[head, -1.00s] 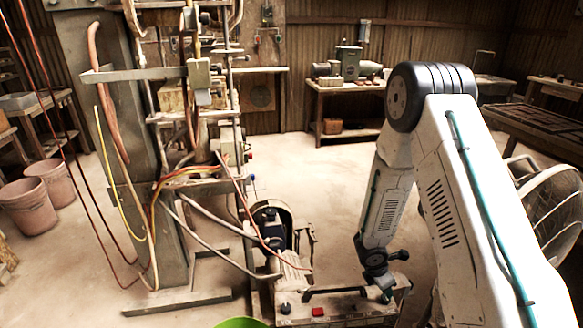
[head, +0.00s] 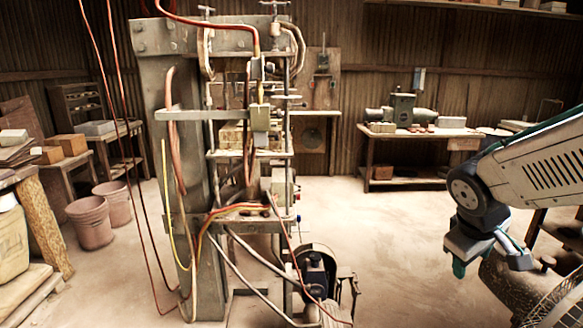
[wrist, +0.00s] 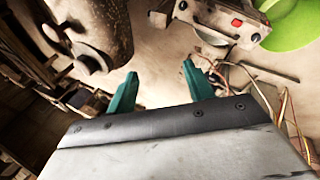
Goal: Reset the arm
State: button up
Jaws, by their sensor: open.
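My arm reaches in from the right edge of the head view, its white upper link slanting down to a dark joint. My gripper (head: 482,262) hangs at the lower right with its teal fingers low, apart from the press. In the wrist view my gripper (wrist: 160,82) shows two teal fingers spread apart with nothing between them. The tile press (head: 178,120), a tall grey frame with hoses and cables, stands left of centre in the head view, well away from my gripper.
A bench (head: 410,135) with a machine stands against the back wall. Pink buckets (head: 90,222) and a table are at left. The wrist view shows a red-buttoned box (wrist: 225,18) and green surface (wrist: 295,28).

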jog(key=s+a+r+m+t+y, duration=0.2)
jog(key=s+a+r+m+y, duration=0.2)
jog(key=s+a+r, duration=0.6)
jog(key=s+d+f+g, duration=0.2)
jog(key=s+f+g, duration=0.2)
jog(key=s, duration=0.5)
notch_tip(320, 180, down, 2)
jog(key=shift+f, duration=0.1)
jog(key=shift+d, duration=0.1)
dwell(0.8)
